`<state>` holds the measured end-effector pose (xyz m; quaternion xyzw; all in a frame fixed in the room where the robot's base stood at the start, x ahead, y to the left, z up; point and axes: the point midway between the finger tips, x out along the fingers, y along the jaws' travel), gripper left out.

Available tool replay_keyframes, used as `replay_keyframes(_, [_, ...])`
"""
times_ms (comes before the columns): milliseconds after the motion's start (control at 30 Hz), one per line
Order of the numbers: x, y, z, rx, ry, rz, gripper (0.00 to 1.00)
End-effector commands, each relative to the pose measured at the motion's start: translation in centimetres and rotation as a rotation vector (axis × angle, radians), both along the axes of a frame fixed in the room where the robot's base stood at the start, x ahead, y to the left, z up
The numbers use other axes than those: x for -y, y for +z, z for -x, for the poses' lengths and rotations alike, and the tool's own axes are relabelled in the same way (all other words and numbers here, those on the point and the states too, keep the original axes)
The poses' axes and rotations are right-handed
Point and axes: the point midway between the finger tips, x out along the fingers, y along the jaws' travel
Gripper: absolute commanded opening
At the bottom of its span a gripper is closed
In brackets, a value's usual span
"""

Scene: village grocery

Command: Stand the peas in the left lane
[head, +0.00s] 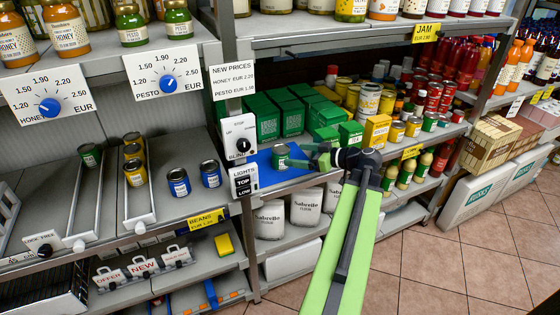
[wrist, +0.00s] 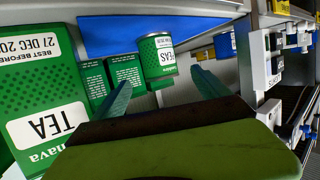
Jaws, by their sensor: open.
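A green can with a white label (head: 281,156), apparently the peas, stands upright on a blue mat (head: 262,176) on the middle shelf. It also shows in the wrist view (wrist: 157,58), between and just beyond my fingertips. My gripper (head: 312,157) is open and empty, to the right of the can in the head view; its fingers (wrist: 162,88) spread either side of the can in the wrist view. Whether they touch it I cannot tell. The left lane (head: 83,205) on the left shelf holds another green can (head: 90,155) at its back.
Yellow cans (head: 134,172) stand in the neighbouring lane, and blue cans (head: 179,182) stand right of it. A post with blind and light switches (head: 240,136) stands between the lanes and my gripper. Green tea boxes (wrist: 45,110) crowd close to my gripper.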

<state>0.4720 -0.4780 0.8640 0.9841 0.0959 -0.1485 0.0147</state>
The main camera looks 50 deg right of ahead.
Motion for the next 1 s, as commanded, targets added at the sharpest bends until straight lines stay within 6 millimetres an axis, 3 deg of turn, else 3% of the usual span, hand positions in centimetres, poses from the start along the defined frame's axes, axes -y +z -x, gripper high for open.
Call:
replay_keyframes(100, [-0.7,-1.2,-2.9,0.0,0.005,-0.001,0.85])
replay_keyframes(200, [-1.1,-1.6,-4.5,0.0,0.005,-0.001,0.85])
replay_keyframes(533, [-1.5,-1.9,-6.0,0.0,0.006,0.0,0.85])
replay_keyframes(800, [-2.3,-3.2,-10.0,0.0,0.007,0.0,0.85])
replay_keyframes(1000, [-2.3,-3.1,-10.2,0.0,0.006,0.0,0.85])
